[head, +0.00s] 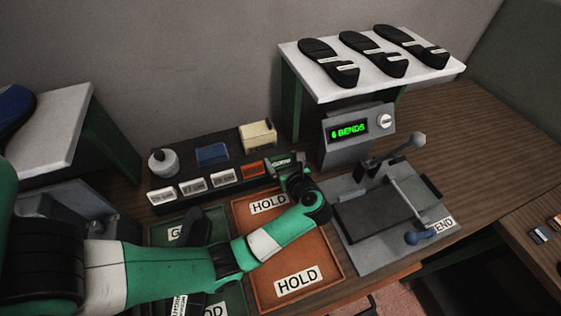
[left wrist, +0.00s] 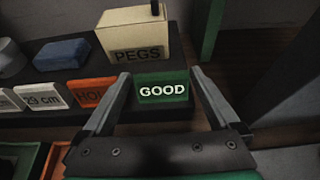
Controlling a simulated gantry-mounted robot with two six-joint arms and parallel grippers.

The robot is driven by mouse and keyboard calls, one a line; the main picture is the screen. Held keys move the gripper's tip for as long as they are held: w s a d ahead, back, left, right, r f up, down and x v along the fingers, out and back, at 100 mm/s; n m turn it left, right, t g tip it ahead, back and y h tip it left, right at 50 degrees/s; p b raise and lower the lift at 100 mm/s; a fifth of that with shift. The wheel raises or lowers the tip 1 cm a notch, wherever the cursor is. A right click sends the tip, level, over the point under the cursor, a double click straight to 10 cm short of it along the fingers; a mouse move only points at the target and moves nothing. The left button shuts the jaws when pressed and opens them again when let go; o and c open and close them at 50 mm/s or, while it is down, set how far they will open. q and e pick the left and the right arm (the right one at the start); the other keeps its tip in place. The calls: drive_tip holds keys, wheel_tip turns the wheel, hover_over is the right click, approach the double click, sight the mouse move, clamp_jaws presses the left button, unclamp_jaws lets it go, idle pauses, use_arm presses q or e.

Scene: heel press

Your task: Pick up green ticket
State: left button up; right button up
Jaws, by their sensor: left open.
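The green ticket (left wrist: 163,91), marked GOOD, stands at the right end of a row of tickets on the dark rack. In the head view the green ticket (head: 281,162) is partly hidden by my left gripper (head: 290,166). In the left wrist view my left gripper (left wrist: 162,85) is open, with one finger on each side of the green ticket. I cannot tell whether the fingers touch it. My right gripper is not in view.
An orange HOLD ticket (left wrist: 92,93) stands just left of the green one. A PEGS box (left wrist: 138,36) sits behind. An orange HOLD mat (head: 325,268) lies below my left arm. A press (head: 385,215) and display unit (head: 357,135) stand to the right.

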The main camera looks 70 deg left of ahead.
sight(281, 158)
use_arm(q)
drive_tip(key=b+x, duration=0.1)
drive_tip(key=x, duration=0.3)
drive_tip(key=shift+a+f, duration=0.1)
drive_tip(key=shift+f, duration=0.1)
drive_tip(key=shift+a, duration=0.25)
drive_tip(key=c, duration=1)
drive_tip(key=shift+o, duration=0.2)
drive_tip(key=shift+r, duration=0.45)
wheel_tip(281, 158, up, 3)
drive_tip(key=shift+f+p, duration=0.2)
drive_tip(key=shift+p, duration=0.55)
drive_tip(key=s+d+r+p, duration=0.4)
drive_tip(key=s+d+r, duration=0.5)
drive_tip(key=d, duration=0.1)
drive_tip(key=shift+s+r, duration=0.2)
drive_tip(key=shift+s, duration=0.2)
